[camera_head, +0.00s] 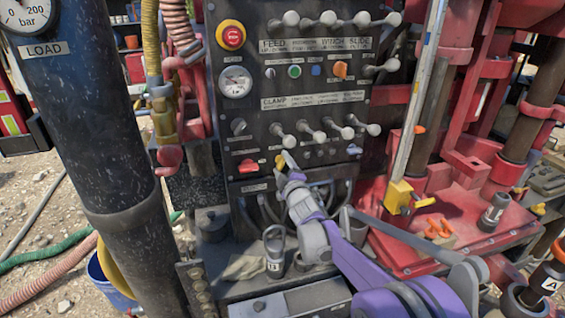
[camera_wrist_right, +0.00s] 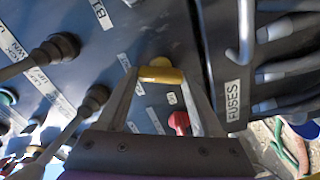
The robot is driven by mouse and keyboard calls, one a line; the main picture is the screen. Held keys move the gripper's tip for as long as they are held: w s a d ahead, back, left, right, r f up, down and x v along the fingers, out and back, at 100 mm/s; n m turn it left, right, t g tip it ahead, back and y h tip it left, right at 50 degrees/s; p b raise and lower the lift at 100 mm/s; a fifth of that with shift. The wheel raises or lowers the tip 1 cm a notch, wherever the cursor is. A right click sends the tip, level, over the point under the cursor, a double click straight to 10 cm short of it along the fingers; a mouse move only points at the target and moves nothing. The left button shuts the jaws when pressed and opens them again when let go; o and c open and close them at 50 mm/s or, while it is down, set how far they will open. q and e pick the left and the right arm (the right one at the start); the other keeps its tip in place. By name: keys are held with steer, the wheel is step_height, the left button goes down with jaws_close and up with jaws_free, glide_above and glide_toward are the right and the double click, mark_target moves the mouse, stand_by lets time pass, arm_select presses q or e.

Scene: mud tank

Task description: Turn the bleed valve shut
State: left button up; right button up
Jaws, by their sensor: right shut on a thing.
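The control panel (camera_head: 310,90) stands in front of me. My right gripper (camera_wrist_right: 160,74) is shut on a small yellow handle (camera_wrist_right: 162,75) on the panel's lower part. In the head view this gripper (camera_head: 284,161) reaches up to the panel from below and largely covers that handle. A red knob (camera_head: 248,166) sits just left of it, also seen in the right wrist view (camera_wrist_right: 179,122). A blue knob (camera_head: 354,149) sits to the right. I cannot read which knob is labelled as the bleed valve. My left gripper is not in view.
Rows of round-ended levers (camera_head: 325,130) stick out above the gripper. Grey cables (camera_wrist_right: 285,95) loop below, near the FUSES label (camera_wrist_right: 233,100). A black cylinder (camera_head: 105,130) stands at left, red machinery (camera_head: 450,225) at right. A grey shackle-shaped piece (camera_head: 274,245) is below.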

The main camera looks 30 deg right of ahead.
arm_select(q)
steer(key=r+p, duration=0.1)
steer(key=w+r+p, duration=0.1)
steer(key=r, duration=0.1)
arm_select(e)
steer(key=n, duration=0.4)
steer(key=shift+n, duration=0.4)
steer(key=shift+f, duration=0.1)
steer(key=o, duration=1.4)
steer(key=shift+c, duration=0.2)
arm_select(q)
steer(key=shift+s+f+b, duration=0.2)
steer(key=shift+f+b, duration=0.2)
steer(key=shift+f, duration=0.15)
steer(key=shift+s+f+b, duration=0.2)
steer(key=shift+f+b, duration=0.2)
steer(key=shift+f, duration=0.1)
arm_select(e)
steer(key=v, duration=1.1)
